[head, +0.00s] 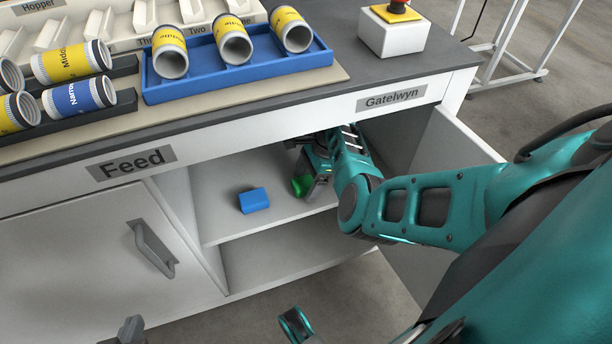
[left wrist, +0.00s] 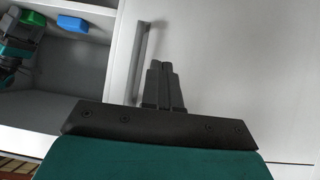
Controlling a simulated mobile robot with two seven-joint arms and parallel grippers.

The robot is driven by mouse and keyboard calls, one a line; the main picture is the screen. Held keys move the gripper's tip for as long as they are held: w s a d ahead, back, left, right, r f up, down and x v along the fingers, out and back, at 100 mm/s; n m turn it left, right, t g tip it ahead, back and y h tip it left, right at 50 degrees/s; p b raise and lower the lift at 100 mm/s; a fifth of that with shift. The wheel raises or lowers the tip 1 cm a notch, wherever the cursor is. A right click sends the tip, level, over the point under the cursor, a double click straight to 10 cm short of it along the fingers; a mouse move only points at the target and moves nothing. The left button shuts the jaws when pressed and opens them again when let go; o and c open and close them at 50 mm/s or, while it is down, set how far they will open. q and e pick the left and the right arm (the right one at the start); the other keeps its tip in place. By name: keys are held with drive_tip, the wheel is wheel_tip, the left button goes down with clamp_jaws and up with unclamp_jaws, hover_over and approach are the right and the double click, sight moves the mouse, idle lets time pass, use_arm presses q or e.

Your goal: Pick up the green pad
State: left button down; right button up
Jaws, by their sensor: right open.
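The green pad (head: 301,185) lies on the upper shelf inside the open cabinet, partly hidden by my right gripper. It also shows in the left wrist view (left wrist: 33,18). My right gripper (head: 312,182) is inside the cabinet, open, right at the green pad; I cannot tell whether its fingers are around or beside the pad. My left gripper (left wrist: 164,88) is empty, its fingers together, in front of the closed cabinet door. In the head view only the tip of my left gripper (head: 132,330) shows at the bottom.
A blue pad (head: 254,200) lies on the same shelf, left of the green one. The closed door (head: 80,250) has a handle (head: 152,250). On the counter are a blue tray (head: 240,82) with cans and a red button box (head: 392,36).

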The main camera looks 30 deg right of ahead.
drive_tip(key=shift+c, duration=0.4)
use_arm(q)
drive_tip(key=shift+w+d+r, duration=0.2)
drive_tip(key=shift+r, duration=0.2)
use_arm(e)
drive_tip(key=c, duration=1)
drive_tip(key=shift+o, duration=0.2)
drive_tip(key=shift+r, duration=0.1)
